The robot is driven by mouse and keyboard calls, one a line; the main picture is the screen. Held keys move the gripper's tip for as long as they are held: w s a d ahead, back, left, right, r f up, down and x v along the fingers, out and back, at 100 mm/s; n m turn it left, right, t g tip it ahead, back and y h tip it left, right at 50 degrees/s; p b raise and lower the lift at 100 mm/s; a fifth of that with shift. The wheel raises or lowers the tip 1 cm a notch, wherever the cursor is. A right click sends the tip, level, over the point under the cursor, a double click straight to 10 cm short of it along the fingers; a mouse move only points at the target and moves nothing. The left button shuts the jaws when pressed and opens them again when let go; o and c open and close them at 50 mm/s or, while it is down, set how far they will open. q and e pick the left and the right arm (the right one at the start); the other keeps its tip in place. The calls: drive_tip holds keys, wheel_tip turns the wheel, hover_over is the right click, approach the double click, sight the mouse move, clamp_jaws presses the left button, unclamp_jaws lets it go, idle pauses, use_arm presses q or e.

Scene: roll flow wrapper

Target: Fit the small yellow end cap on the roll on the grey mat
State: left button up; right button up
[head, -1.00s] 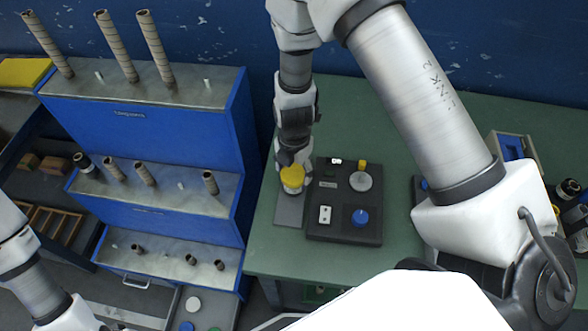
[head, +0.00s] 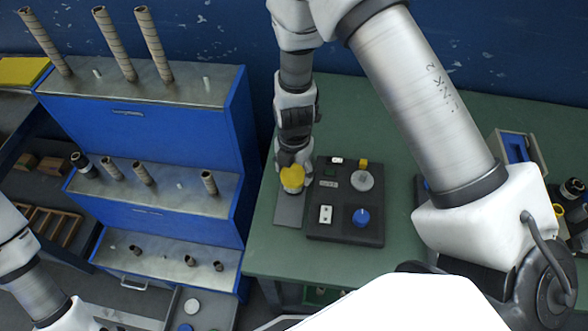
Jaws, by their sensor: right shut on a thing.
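My right gripper (head: 291,163) points down over the grey mat (head: 288,212) on the green table. It is shut on the small yellow end cap (head: 292,180), which shows below its fingers. The roll on the mat cannot be made out; the cap and gripper cover that spot. I cannot tell whether the cap touches a roll. Only part of my left arm shows at the lower left, with its gripper outside the view.
A dark panel (head: 320,228) with a blue knob (head: 361,217) and a grey disc (head: 362,181) stands close to the mat's right. A blue stepped rack (head: 150,222) with brown tubes stands left. Green table (head: 300,259) is clear in front.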

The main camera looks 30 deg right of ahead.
idle(0.3)
drive_tip(key=shift+f+b, duration=0.15)
drive_tip(key=shift+b, duration=0.35)
drive_tip(key=o, duration=0.9)
drive_tip(key=shift+r+p, duration=2.55)
drive_tip(key=shift+r, duration=1.55)
